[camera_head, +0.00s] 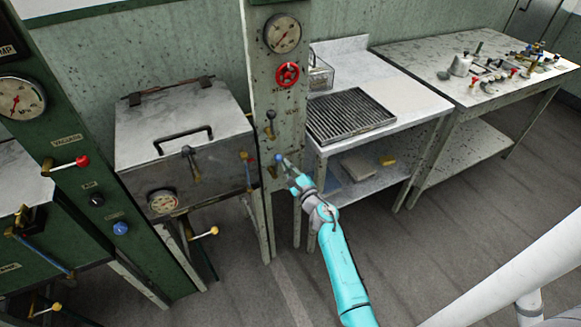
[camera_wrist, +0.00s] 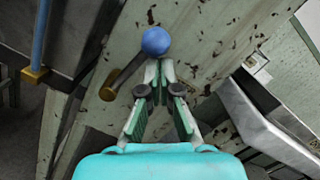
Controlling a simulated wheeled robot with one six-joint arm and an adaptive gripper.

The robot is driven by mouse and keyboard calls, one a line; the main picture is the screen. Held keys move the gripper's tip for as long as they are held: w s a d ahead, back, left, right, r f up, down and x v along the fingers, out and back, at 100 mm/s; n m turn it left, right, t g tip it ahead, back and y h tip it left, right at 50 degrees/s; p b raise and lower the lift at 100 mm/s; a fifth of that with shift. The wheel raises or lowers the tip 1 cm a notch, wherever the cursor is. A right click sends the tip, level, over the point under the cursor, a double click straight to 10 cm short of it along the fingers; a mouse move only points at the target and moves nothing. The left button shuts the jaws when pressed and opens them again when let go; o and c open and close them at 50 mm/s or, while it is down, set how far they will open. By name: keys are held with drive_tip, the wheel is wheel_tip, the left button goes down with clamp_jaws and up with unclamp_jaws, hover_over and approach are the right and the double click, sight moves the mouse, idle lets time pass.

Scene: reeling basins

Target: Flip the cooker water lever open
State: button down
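A lever with a blue ball knob (camera_head: 278,158) sits on the speckled green post (camera_head: 268,98), low down beside the cooker. In the wrist view, the blue knob (camera_wrist: 155,41) is at the upper middle. Its dark shaft runs down-left to a brass pivot (camera_wrist: 107,93), so the lever lies at a slant across the post face. My gripper (camera_head: 288,168) is just in front of the knob. In the wrist view, my gripper (camera_wrist: 159,67) has its fingertips together just below the knob, with nothing seen between them. Whether they touch the knob cannot be told.
A dark-knobbed lever (camera_head: 270,115), a red handwheel (camera_head: 287,75) and a gauge (camera_head: 282,34) sit higher on the post. The lidded metal cooker (camera_head: 185,130) stands left. A steel bench (camera_head: 420,100) with a grate (camera_head: 350,115) stands close on the right.

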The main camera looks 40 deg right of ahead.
drive_tip(key=shift+w+a+r, duration=0.2)
drive_tip(key=shift+a+r, duration=0.2)
drive_tip(key=shift+a, duration=0.15)
drive_tip(key=shift+a+r, duration=0.1)
idle(0.3)
drive_tip(key=s+d+f, duration=0.1)
drive_tip(key=s+f, duration=0.2)
drive_tip(key=s, duration=0.8)
drive_tip(key=shift+s+d+f, duration=0.15)
drive_tip(key=shift+d+f, duration=0.05)
drive_tip(key=shift+d, duration=0.1)
